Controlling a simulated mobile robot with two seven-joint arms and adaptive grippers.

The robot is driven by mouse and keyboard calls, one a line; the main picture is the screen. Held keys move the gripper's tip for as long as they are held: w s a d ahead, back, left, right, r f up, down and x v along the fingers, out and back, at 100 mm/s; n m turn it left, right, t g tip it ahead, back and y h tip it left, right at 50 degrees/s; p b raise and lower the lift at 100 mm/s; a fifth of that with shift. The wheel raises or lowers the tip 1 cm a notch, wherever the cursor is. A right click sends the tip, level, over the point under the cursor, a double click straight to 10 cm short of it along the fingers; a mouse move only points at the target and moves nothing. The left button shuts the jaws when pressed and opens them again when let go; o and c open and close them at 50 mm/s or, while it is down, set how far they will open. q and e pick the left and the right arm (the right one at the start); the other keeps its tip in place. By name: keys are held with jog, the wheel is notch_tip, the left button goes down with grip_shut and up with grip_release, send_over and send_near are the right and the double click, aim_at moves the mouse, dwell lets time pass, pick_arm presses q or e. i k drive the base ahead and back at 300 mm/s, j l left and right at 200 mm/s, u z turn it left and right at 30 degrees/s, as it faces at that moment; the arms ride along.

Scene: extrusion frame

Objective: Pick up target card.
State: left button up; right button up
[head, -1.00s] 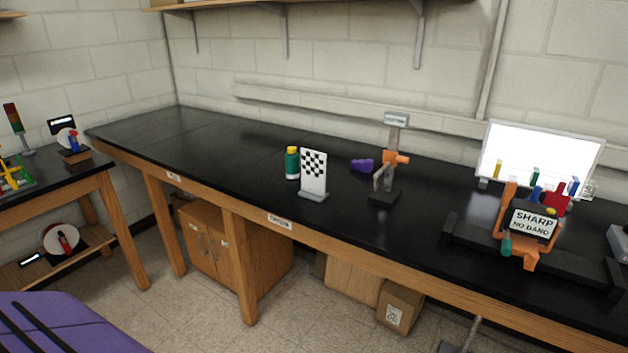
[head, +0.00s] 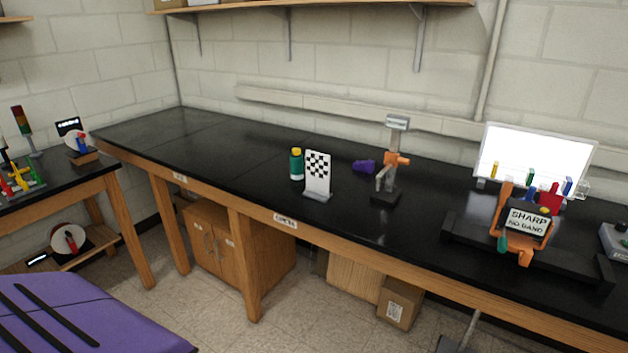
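A white card with a black checkered pattern (head: 318,170) stands upright in a grey base on the black bench, near its front edge. It looks like the target card. A green bottle with a yellow cap (head: 296,164) stands just behind it to the left. Neither of my grippers shows in the head view.
On the black bench (head: 215,150), right of the card, are a purple object (head: 364,166), an orange clamp stand (head: 390,165), a "SHARP NO BAND" sign rig (head: 526,222) and a lit white panel (head: 540,155). A purple-topped surface (head: 100,310) is at lower left. Floor lies before the bench.

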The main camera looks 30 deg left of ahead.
aim_at(317, 164)
jog(key=i+j+z, duration=0.15)
jog(key=j, duration=0.25)
jog(key=i+j+z, duration=0.15)
jog(key=j, duration=0.3)
jog(key=i+j+z, duration=0.15)
jog(key=j, duration=0.3)
jog(key=j+z, duration=0.15)
jog(key=j, duration=0.3)
jog(key=i, duration=0.05)
